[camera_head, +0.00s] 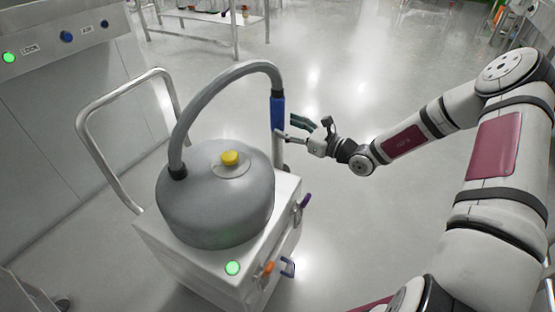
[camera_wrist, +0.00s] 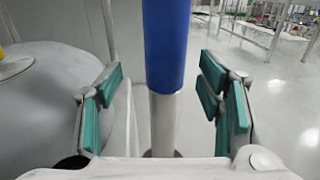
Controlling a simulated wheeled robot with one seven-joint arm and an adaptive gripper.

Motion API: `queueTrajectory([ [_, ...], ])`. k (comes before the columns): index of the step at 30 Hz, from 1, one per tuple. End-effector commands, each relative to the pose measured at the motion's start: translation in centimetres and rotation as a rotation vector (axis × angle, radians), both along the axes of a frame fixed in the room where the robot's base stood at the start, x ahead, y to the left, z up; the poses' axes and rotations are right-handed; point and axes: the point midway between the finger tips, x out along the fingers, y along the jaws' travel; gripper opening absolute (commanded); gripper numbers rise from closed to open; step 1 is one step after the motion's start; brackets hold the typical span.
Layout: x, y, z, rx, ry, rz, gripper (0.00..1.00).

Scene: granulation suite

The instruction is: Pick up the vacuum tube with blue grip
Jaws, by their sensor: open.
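The grey vacuum tube (camera_head: 222,84) arches up from the vacuum's round grey tank (camera_head: 216,205) and comes down on its right side. Its blue grip (camera_head: 278,112) is near the end of the hanging part. My gripper (camera_head: 287,129) is at the tube's right side, close to the lower end of the blue grip. In the wrist view, the blue grip (camera_wrist: 166,45) stands upright between the two open green-padded fingers, with a pale metal section (camera_wrist: 164,120) below it. A gap shows on each side, so neither finger touches it there.
The tank sits on a white box-shaped cart (camera_head: 190,270) with a tall metal handle (camera_head: 85,120) at left. A yellow cap (camera_head: 230,158) tops the tank. A control panel (camera_head: 65,40) stands left. Floor right of the cart is clear.

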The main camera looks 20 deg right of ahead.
Motion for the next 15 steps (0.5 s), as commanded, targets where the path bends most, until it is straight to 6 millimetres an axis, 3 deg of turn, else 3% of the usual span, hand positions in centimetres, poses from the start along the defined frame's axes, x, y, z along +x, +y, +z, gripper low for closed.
queueTrajectory([
  [9, 3.5, 2.1, -0.1, -0.001, -0.002, 0.003, 0.61],
  [15, 4.2, 2.5, 0.1, -0.001, -0.001, 0.0, 0.61],
])
